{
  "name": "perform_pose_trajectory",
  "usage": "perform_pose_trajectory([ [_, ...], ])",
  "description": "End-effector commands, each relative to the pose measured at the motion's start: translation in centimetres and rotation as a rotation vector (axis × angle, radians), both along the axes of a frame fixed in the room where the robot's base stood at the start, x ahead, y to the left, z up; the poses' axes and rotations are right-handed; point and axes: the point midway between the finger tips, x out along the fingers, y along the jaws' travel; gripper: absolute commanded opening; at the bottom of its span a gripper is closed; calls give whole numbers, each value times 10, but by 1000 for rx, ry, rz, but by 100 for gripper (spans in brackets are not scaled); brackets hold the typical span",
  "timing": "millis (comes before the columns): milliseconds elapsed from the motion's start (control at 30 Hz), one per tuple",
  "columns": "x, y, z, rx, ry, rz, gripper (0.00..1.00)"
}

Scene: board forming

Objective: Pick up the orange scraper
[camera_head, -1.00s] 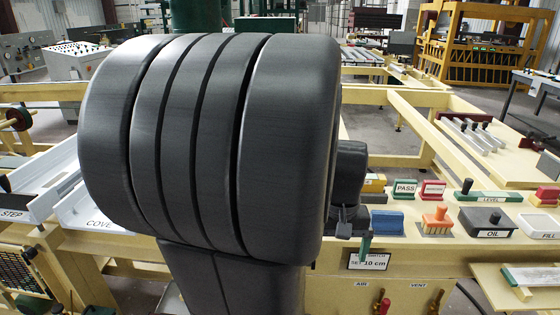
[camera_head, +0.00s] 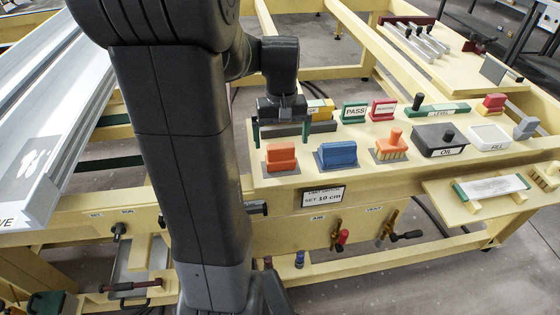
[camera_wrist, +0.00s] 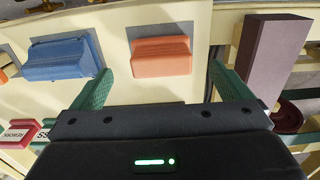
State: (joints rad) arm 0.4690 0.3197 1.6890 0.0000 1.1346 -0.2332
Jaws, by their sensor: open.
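The orange scraper (camera_head: 281,158) is a small ridged block lying at the front left of the cream bench top. In the wrist view it (camera_wrist: 161,56) shows between my two green fingers, beyond their tips. My gripper (camera_head: 281,134) is open and empty, pointing down just behind and above the scraper. In the wrist view its fingers (camera_wrist: 158,78) stand apart on either side. I see no contact with the scraper.
A blue block (camera_head: 337,154) lies close to the scraper's right, then an orange bristled brush (camera_head: 391,148) and the dark OIL box (camera_head: 440,140). PASS (camera_head: 354,112) and red (camera_head: 382,109) stamps stand behind. A brown block (camera_wrist: 275,55) shows at right in the wrist view.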

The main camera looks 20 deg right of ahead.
Motion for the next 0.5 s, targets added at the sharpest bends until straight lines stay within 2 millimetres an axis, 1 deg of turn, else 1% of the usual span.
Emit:
perform_pose_trajectory([
  [33, 0, 0, -5, 0, 0, 0, 98],
  [167, 0, 0, -11, 0, 0, 0, 98],
  [267, 0, 1, -24, 2, 3, 1, 98],
  [400, 1, 2, -46, 2, 3, 0, 98],
  [500, 1, 2, -57, 0, 1, 0, 98],
])
